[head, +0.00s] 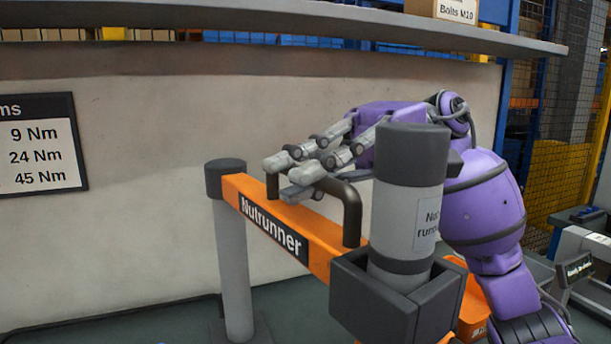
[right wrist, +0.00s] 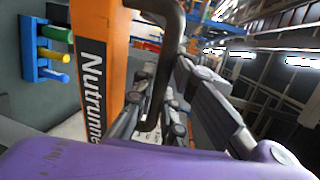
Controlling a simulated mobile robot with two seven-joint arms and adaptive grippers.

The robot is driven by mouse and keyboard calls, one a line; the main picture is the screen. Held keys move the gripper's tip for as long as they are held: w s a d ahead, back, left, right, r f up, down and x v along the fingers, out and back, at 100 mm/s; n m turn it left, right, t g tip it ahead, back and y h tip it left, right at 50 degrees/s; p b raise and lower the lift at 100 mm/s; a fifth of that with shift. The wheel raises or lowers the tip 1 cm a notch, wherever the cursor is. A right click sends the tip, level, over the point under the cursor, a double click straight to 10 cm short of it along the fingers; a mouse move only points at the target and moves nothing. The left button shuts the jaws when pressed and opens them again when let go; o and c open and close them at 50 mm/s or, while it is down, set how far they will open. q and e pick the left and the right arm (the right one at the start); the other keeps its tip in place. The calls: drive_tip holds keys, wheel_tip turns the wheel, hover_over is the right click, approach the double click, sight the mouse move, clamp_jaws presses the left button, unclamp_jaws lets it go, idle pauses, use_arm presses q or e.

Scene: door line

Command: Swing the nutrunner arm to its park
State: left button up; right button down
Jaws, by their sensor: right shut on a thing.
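The orange nutrunner arm (head: 283,226) runs from a grey post (head: 233,265) at the left to a dark holder at the near right. It also shows in the right wrist view (right wrist: 97,42). A dark handle (head: 352,210) is on top of the arm; it shows large in the right wrist view (right wrist: 167,60). The grey nutrunner (head: 395,208) stands upright in the holder (head: 375,300) and hides part of my right arm. My right gripper (head: 298,178) is shut on the handle, its fingers across the handle's upper bar. My left gripper is out of view.
A pale panel (head: 120,210) with a torque sign (head: 42,144) stands behind. A shelf (head: 290,22) with a bolts box (head: 456,9) runs overhead. Orange bins (head: 473,300) are low behind the holder. A rack with coloured-handled tools (right wrist: 48,52) shows in the right wrist view.

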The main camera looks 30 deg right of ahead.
drive_tip(key=c, duration=1.8)
unclamp_jaws()
drive_tip(key=shift+o, duration=0.2)
drive_tip(key=v, duration=1.2)
drive_tip(key=shift+c, duration=0.2)
